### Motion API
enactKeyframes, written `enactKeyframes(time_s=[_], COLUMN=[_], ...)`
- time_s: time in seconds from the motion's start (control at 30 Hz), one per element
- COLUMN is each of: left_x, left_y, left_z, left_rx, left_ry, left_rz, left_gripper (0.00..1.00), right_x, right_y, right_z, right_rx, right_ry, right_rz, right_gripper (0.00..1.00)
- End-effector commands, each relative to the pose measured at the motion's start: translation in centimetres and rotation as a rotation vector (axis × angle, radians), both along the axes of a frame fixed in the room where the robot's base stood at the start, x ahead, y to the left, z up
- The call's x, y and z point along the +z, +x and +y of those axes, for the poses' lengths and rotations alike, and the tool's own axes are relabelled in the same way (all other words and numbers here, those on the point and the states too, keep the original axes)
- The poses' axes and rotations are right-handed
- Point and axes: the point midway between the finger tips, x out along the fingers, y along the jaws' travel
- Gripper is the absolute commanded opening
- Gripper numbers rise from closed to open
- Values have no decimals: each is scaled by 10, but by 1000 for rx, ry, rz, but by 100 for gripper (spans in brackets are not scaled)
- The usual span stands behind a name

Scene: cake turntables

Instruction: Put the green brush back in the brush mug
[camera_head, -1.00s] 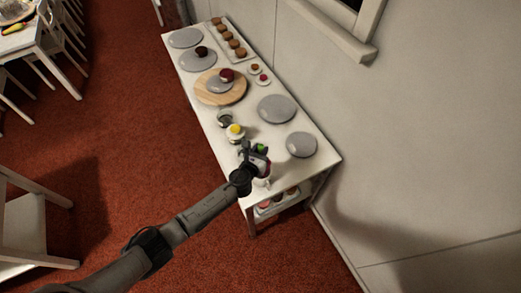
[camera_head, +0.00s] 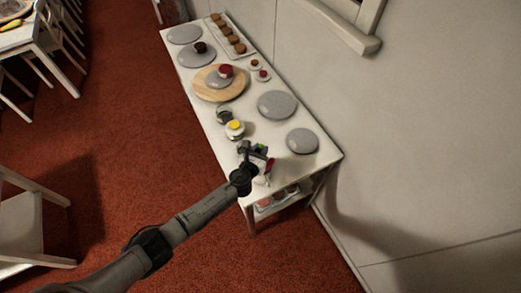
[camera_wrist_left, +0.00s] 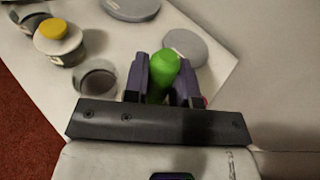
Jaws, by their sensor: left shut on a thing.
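The green brush (camera_wrist_left: 163,76) stands between the two purple-grey fingers of my left gripper (camera_wrist_left: 162,84), which is shut on it. In the head view the left gripper (camera_head: 257,155) is over the near end of the white table, and a bit of green (camera_head: 262,147) shows at its tip. The lower part of the brush is hidden. A round, open-topped grey vessel (camera_wrist_left: 97,79), perhaps the brush mug, stands just left of the fingers in the left wrist view, apart from the brush. My right gripper is not in view.
A yellow-topped jar (camera_head: 235,128) and a dark-rimmed jar (camera_head: 224,112) stand near the table's left edge. Grey turntables (camera_head: 277,105) and (camera_head: 302,141) lie to the right. A wooden board (camera_head: 232,93) is farther back. The wall borders the table's right side.

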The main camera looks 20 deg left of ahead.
Motion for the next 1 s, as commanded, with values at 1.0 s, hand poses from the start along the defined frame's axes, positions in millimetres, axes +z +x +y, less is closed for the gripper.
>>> enactKeyframes(time_s=[1.0], left_x=[-24], left_y=[0], left_z=[0], left_rx=[0], left_ry=[0], left_rz=[0], left_gripper=[29], right_x=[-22], right_y=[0], right_z=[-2], right_rx=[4], right_ry=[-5], right_rz=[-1], right_gripper=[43])
